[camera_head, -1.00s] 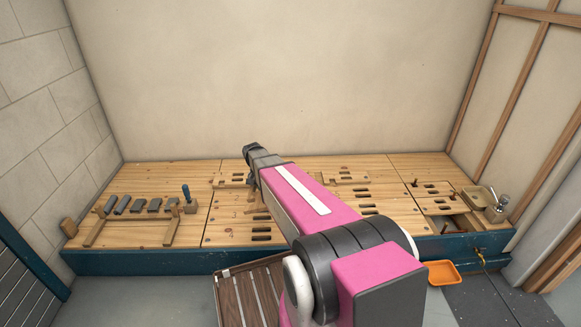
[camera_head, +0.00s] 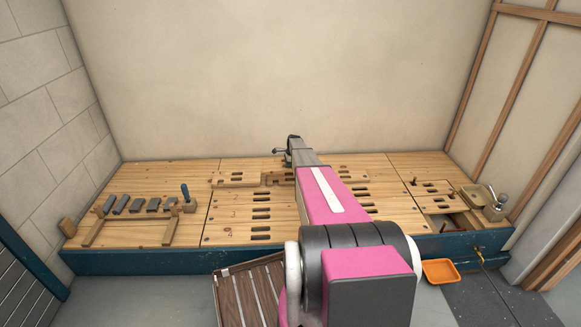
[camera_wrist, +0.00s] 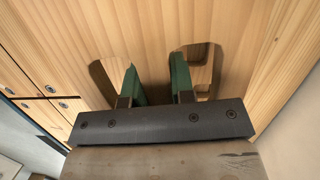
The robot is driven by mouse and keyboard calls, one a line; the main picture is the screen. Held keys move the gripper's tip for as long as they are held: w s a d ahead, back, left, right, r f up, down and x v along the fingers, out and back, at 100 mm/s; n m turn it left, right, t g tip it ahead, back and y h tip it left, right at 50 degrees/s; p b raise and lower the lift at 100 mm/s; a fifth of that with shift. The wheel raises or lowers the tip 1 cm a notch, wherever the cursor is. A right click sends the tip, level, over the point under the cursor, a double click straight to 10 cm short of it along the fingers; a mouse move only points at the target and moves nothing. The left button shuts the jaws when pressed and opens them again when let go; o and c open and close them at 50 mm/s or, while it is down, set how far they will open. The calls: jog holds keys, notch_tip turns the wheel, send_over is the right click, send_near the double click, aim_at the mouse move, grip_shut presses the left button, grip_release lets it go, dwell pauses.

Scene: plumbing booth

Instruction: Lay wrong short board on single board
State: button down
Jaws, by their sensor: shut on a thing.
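My gripper (camera_wrist: 155,61) shows two green fingers reaching into two slots of a pale wooden board (camera_wrist: 150,25). They are shut on the strip of wood between the slots. In the head view my gripper (camera_head: 287,152) is at the back of the bench, partly hidden by my arm. A low slotted board (camera_head: 238,181) lies left of it, and another slotted board (camera_head: 352,173) shows right of my arm. I cannot tell which is the wrong short board or the single board. My arm covers the middle of the bench.
The wooden bench top (camera_head: 150,175) has numbered rows of slots. An orange tray (camera_head: 440,271) lies at right, below the bench. The wall (camera_head: 280,80) rises close behind my gripper.

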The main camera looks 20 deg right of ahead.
aim_at(290, 177)
jog(key=shift+w+d+f+m, duration=0.25)
jog(key=shift+w+d+f, duration=0.1)
jog(key=shift+w+d, duration=0.25)
jog(key=shift+w+d+f+m, duration=0.3)
jog(key=shift+w+d, duration=0.15)
jog(key=shift+d, duration=0.1)
jog(key=shift+d+x, duration=0.2)
jog(key=shift+x, duration=0.65)
jog(key=shift+d+x, duration=0.15)
jog(key=shift+x, duration=0.7)
jog(key=shift+d+x, duration=0.2)
jog(key=shift+x, duration=0.65)
jog(key=shift+s+f, duration=0.15)
jog(key=shift+f, duration=0.8)
jog(key=shift+x, duration=0.9)
